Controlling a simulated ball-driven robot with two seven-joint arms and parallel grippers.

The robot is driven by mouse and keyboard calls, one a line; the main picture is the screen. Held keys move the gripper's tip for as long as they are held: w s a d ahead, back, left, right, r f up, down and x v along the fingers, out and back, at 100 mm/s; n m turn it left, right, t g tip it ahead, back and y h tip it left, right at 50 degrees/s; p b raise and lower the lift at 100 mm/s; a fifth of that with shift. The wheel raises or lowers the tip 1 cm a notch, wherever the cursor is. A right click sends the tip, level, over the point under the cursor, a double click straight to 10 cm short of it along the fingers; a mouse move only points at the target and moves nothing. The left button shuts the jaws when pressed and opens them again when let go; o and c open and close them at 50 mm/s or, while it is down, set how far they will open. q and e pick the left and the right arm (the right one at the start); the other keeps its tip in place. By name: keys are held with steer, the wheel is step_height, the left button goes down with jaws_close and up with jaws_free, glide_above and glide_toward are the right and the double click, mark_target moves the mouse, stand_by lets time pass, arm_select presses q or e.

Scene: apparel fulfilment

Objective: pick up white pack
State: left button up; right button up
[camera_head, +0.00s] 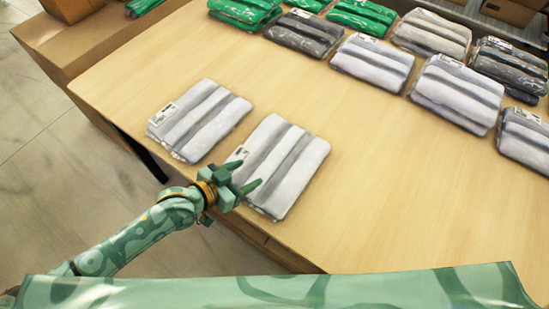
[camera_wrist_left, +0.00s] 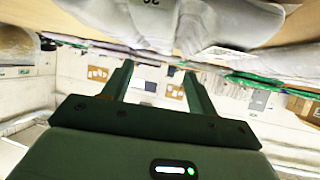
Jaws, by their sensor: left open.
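Two white packs in clear wrap lie near the table's front left edge: one on the left (camera_head: 203,118) and one just right of it (camera_head: 287,168). My left gripper (camera_head: 248,175) is open at the near left side of the right-hand pack, with its fingers pointing towards it; I cannot tell if they touch. In the left wrist view the two fingers (camera_wrist_left: 157,70) stand apart with nothing between them, and whitish packs (camera_wrist_left: 150,20) show at the top edge. My right gripper is not in view.
More packs lie in rows at the back: whitish ones (camera_head: 457,92), dark grey ones (camera_head: 305,34) and green ones (camera_head: 362,15). The wooden table (camera_head: 390,200) is clear in the middle and front right. A cardboard box (camera_head: 70,8) is at the back left.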

mark_target(272, 160)
arm_select(q)
steer(key=b+x, duration=0.1)
steer(key=x, duration=0.4)
steer(key=shift+w+f, duration=0.1)
steer(key=shift+f, duration=0.05)
steer(key=b+x, duration=0.2)
steer(key=x, duration=0.3)
steer(key=shift+w+d, duration=0.15)
steer(key=c, duration=0.8)
steer(key=shift+c, duration=0.9)
